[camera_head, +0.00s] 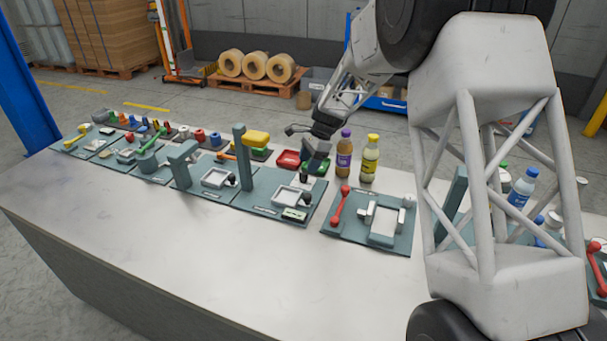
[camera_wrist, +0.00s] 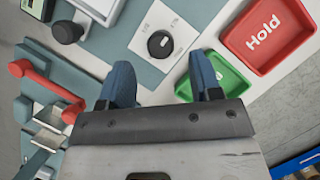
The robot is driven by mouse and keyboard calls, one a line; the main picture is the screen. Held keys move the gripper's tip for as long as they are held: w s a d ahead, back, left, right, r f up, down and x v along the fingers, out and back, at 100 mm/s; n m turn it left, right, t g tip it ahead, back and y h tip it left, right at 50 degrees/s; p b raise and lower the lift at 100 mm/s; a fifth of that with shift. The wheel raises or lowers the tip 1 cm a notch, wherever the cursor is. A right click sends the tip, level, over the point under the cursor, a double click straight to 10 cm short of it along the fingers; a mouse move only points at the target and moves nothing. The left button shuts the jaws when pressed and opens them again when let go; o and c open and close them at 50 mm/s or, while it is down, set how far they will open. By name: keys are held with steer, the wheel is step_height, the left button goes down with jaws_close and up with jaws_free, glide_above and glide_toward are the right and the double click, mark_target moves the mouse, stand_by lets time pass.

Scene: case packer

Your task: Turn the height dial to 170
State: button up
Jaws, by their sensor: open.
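The dial, a round black knob (camera_wrist: 160,44) with a light mark, sits on a white plate (camera_wrist: 183,32) at the edge of a teal panel in the wrist view. The plate's numbers are too small to read, so its setting cannot be told. My gripper (camera_wrist: 164,82) is open, its two blue fingertips apart with nothing between them. The knob appears just beyond the fingertips in the picture, not touched. In the head view my gripper (camera_head: 317,153) is over the back right corner of the teal panel (camera_head: 262,204).
A red tray marked "Hold" (camera_wrist: 266,33) and a green tray (camera_wrist: 222,78) lie close to the right fingertip. A dark round knob (camera_wrist: 68,32) and a red handle (camera_wrist: 45,85) stand left. Two bottles (camera_head: 357,157) stand right of my gripper. The table front (camera_head: 190,250) is clear.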

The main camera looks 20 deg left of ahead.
mark_target(304, 172)
steer(key=shift+x, duration=2.55)
steer(key=c, duration=0.9)
